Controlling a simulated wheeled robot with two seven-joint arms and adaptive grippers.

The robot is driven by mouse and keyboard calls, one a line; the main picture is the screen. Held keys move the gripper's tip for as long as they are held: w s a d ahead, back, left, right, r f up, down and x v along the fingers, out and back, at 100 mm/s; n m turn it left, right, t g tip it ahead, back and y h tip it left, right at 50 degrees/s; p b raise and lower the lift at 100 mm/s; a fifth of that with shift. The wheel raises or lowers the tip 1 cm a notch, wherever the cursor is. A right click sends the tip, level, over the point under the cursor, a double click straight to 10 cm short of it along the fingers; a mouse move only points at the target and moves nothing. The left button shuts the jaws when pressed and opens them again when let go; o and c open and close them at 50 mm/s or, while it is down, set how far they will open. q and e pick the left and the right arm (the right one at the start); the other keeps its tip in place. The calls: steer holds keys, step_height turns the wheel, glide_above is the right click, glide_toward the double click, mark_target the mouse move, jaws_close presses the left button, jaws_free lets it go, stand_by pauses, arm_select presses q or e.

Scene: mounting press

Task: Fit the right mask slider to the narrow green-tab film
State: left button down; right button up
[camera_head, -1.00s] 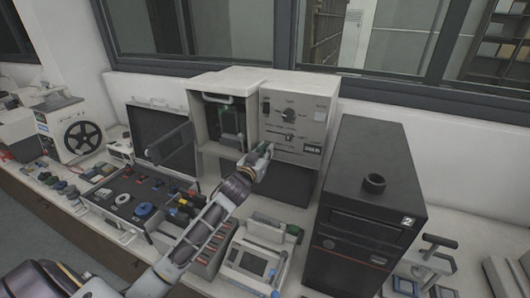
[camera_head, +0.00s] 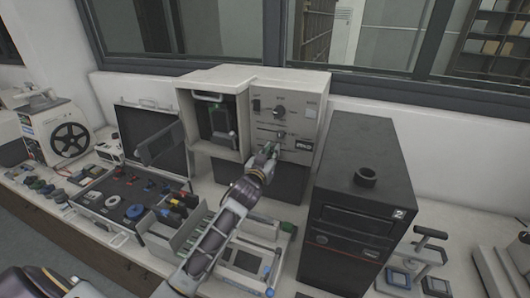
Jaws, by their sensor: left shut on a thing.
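The mounting press (camera_head: 303,118) is a pale box with an open bay on its left and a control panel on its right. My left gripper (camera_head: 271,151) is shut at the panel's lower left edge, on what looks like a mask slider; its jaws hide the held part. I cannot make out the slider's exact setting. My right gripper is out of view.
A black tower unit (camera_head: 365,165) stands close on the right. An open case (camera_head: 75,203) with small coloured parts lies left. A tray with a small screen (camera_head: 245,260) and a rack (camera_head: 170,238) lie below my arm. A window frame runs behind.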

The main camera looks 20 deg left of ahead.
arm_select(q)
steer(key=shift+w+d, duration=0.1)
steer(key=shift+d, duration=1.15)
steer(key=c, duration=1.6)
jaws_free()
steer(key=s, duration=1.2)
steer(key=shift+d, duration=0.3)
